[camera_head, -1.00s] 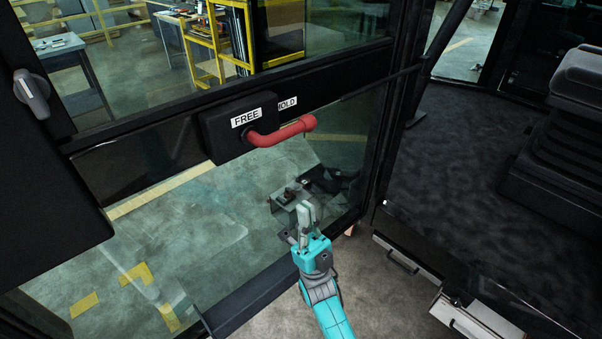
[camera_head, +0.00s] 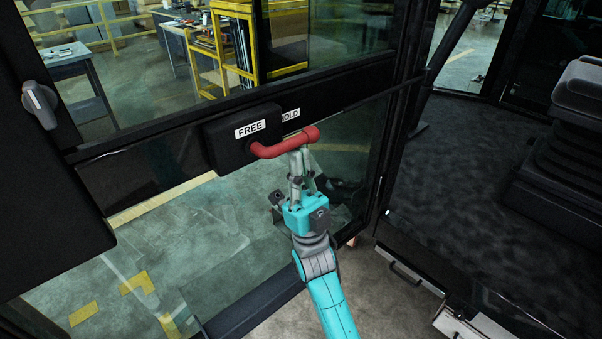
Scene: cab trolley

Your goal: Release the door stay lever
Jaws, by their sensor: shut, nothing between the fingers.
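The door stay lever (camera_head: 283,143) is a red bent handle on a black box (camera_head: 225,150) fixed to the door's crossbar. It points right and slightly up, its free end near the HOLD label (camera_head: 291,115), which is partly hidden by the box. The FREE label (camera_head: 250,129) is on the box above the lever's pivot. My gripper (camera_head: 302,156) is shut and empty. Its fingertips are just below the lever's outer part; I cannot tell whether they touch it.
The glazed door's black frame (camera_head: 384,170) stands to the right of my gripper. A seat (camera_head: 575,120) is inside the cab at right. The space below the lever is free apart from my arm.

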